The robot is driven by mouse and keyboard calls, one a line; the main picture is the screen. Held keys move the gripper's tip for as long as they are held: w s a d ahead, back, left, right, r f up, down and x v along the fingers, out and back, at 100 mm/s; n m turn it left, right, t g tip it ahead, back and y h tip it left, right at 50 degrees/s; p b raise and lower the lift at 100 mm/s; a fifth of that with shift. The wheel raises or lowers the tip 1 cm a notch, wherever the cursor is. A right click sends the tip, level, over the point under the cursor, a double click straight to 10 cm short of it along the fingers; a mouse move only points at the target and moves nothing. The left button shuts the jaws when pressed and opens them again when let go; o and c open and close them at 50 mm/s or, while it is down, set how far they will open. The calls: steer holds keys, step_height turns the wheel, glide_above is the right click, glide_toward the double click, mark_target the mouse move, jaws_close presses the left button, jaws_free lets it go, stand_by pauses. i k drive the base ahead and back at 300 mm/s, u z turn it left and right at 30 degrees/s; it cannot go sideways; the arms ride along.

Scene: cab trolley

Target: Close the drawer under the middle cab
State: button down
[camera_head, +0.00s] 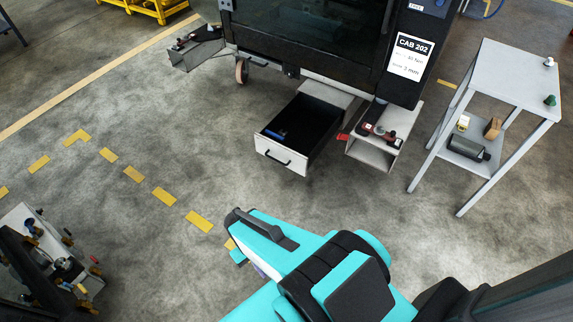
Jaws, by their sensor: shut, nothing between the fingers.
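The drawer (281,156) stands pulled out under the cab marked CAB 202 (397,50). It has a white front with a dark bar handle and a black inside. A small blue item (277,134) lies in it near the front. My gripper (238,224) is in the lower middle of the head view, nearer to me than the drawer front and below it in the picture. It is shut and empty, and apart from the drawer. Part of the gripper is hidden by my own arm.
A grey side shelf (372,152) with several small fittings stands right of the drawer. A grey table (508,75) stands farther right. A caster wheel (242,71) is left of the drawer. A cluttered unit (50,255) is at lower left. The floor before the drawer is clear.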

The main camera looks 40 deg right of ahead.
mark_target(310, 123)
steer(key=u, duration=0.35)
steer(key=i, duration=1.1)
steer(key=u, duration=0.2)
steer(key=k, duration=0.9)
steer(key=z, duration=0.15)
steer(key=i, duration=0.3)
